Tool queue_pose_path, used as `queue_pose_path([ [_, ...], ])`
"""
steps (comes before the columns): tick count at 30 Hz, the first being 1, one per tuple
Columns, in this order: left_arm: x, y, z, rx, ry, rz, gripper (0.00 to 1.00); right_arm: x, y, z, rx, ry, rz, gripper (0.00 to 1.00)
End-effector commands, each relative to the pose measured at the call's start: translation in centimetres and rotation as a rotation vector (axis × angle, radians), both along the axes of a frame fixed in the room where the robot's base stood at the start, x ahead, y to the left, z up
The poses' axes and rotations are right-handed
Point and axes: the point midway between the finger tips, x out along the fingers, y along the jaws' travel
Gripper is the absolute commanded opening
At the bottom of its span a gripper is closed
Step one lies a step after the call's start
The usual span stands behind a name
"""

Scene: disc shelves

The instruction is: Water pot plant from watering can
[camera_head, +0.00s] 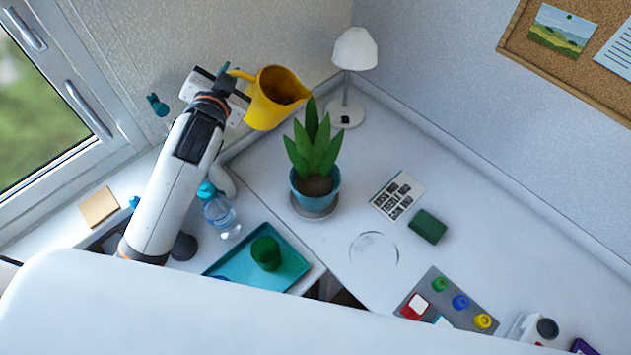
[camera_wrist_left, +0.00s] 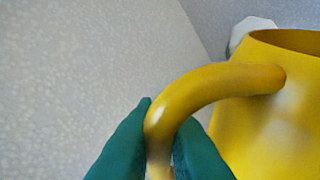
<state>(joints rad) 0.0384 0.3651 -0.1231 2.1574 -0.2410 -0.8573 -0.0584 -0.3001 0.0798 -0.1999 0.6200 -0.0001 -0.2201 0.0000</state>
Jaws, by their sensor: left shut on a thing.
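The yellow watering can (camera_head: 274,98) is in the air behind and to the left of the plant in the head view, its spout side toward the right. My left gripper (camera_head: 232,73) is shut on its handle. In the left wrist view the green fingertips (camera_wrist_left: 160,135) sit on both sides of the curved yellow handle (camera_wrist_left: 215,85), with the can's body (camera_wrist_left: 275,120) at the right. The pot plant (camera_head: 314,158) has upright green leaves and stands in a blue pot (camera_head: 328,196) on a grey saucer (camera_head: 315,211). No water shows. My right gripper is not in view.
A white lamp (camera_head: 354,50) stands behind the plant at the corner. A water bottle (camera_head: 219,212) and a teal tray (camera_head: 222,269) with a green cup (camera_head: 266,252) are in front left. A card (camera_head: 397,195) and green block (camera_head: 428,226) lie right of the plant.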

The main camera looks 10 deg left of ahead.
Motion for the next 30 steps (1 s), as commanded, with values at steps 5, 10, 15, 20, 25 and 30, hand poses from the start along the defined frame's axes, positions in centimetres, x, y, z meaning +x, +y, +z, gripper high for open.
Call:
queue_pose_path([
  [5, 0.1, 0.5, -0.8, -0.031, 0.009, 0.0, 0.0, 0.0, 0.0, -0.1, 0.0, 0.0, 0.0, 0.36],
  [10, 0.4, 1.4, -2.6, -0.102, 0.029, -0.002, 0.0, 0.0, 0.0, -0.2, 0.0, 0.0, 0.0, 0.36],
  [15, 0.7, 2.4, -4.8, -0.192, 0.054, -0.004, 0.0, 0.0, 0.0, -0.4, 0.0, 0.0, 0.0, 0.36],
  [20, 1.1, 3.7, -5.1, -0.319, 0.089, -0.007, 0.0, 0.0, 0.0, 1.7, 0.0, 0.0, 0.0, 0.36],
  [25, 1.4, 4.7, -6.8, -0.446, 0.124, -0.013, 0.0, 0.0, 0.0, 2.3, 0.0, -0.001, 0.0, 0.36],
  [30, 1.6, 5.1, -7.9, -0.526, 0.144, -0.016, 0.0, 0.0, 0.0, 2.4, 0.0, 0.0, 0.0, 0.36],
])
